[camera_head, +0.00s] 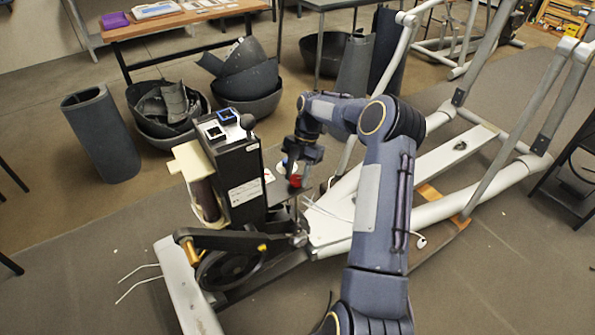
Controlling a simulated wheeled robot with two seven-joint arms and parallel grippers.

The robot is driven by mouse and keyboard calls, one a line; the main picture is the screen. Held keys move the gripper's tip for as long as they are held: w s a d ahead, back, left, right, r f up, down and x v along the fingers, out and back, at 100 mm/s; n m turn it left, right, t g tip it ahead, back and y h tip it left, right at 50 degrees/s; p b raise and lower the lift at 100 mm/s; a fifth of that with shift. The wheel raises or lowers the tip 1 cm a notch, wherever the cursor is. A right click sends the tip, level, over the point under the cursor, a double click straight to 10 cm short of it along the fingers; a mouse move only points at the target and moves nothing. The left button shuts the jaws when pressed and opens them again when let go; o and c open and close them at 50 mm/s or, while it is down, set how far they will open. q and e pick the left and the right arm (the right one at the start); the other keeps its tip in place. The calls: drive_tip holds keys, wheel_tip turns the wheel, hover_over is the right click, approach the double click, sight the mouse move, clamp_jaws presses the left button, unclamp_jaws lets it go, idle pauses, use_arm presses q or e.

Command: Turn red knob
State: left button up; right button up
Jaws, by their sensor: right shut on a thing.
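The red knob (296,181) shows as a small red patch beside the dark upright housing of the elliptical machine. My right arm reaches in from the bottom right, and its gripper (294,172) points down at the knob, shut on it. The fingers hide part of the knob, so its turn angle cannot be seen. My left gripper is not in view.
The elliptical's black housing (238,180) stands left of the gripper, with a crank wheel (228,268) below. White rails (455,180) run to the right. Grey bins (247,75) and a table (190,17) stand behind. Loose white wires lie near the frame.

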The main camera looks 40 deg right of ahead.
drive_tip(key=shift+n, duration=0.6)
drive_tip(key=o, duration=1)
drive_tip(key=shift+g, duration=0.3)
drive_tip(key=shift+p+v, duration=0.7)
drive_tip(key=shift+v, duration=3.15)
drive_tip(key=shift+a+r, duration=0.1)
drive_tip(key=shift+r, duration=0.05)
